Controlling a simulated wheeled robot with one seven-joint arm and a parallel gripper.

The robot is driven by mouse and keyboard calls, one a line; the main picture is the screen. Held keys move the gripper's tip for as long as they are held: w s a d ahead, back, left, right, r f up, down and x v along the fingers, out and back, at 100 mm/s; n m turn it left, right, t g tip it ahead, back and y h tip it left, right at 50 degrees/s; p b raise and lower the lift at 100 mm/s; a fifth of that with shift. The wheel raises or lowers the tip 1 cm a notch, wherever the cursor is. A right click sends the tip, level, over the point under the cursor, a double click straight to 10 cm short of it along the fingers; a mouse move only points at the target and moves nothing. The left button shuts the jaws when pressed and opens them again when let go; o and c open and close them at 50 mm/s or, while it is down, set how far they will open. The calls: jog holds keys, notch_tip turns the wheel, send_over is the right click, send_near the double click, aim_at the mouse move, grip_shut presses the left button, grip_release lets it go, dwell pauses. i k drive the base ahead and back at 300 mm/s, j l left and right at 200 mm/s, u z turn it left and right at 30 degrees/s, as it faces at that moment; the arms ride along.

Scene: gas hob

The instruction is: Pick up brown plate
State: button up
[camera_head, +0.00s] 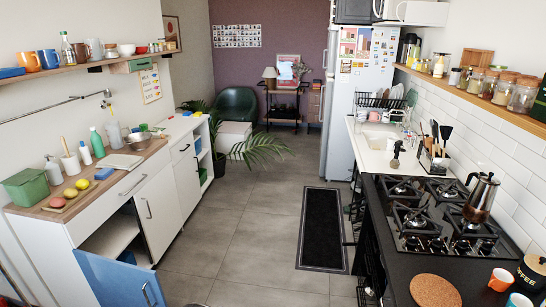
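A round, flat brown disc (435,291) with a cork-like look lies on the dark countertop (398,268) at the bottom right, in front of the gas hob (446,219). It is the only thing I see that fits the brown plate. Its lower edge is close to the bottom of the picture, and nothing lies on it. My gripper does not show clearly in this view, so its distance from the disc cannot be seen.
A metal pot (480,198) stands on the hob. A blue cabinet door (120,281) hangs open at lower left. The middle floor (245,225) is clear.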

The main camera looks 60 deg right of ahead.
aim_at(387, 94)
jog(key=z, duration=3)
jog(key=i+j+u, duration=0.15)
jog(key=i+j, duration=0.2)
jog(key=i+j+u, duration=0.15)
jog(key=i+j, duration=0.15)
jog(key=i, duration=0.3)
jog(key=i+j+u, duration=0.15)
jog(key=i, duration=0.35)
jog(key=i+j+u, duration=0.15)
jog(key=i, duration=0.35)
jog(key=i+j+u, duration=0.15)
jog(key=i, duration=0.35)
jog(key=i+z, duration=0.1)
jog(key=i, duration=0.45)
jog(key=i+z, duration=0.1)
jog(key=i, duration=0.45)
jog(key=i+j+z, duration=0.1)
jog(key=i, duration=0.45)
jog(key=i+j+z, duration=0.15)
jog(key=i, duration=0.4)
jog(key=i+j+z, duration=0.1)
jog(key=i, duration=0.45)
jog(key=i+l+z, duration=0.2)
jog(key=i+z, duration=0.15)
jog(key=i, duration=0.4)
jog(key=i+z, duration=0.3)
jog(key=i, duration=0.4)
jog(key=i+j+z, duration=0.35)
jog(key=i, duration=0.4)
jog(key=l, duration=0.1)
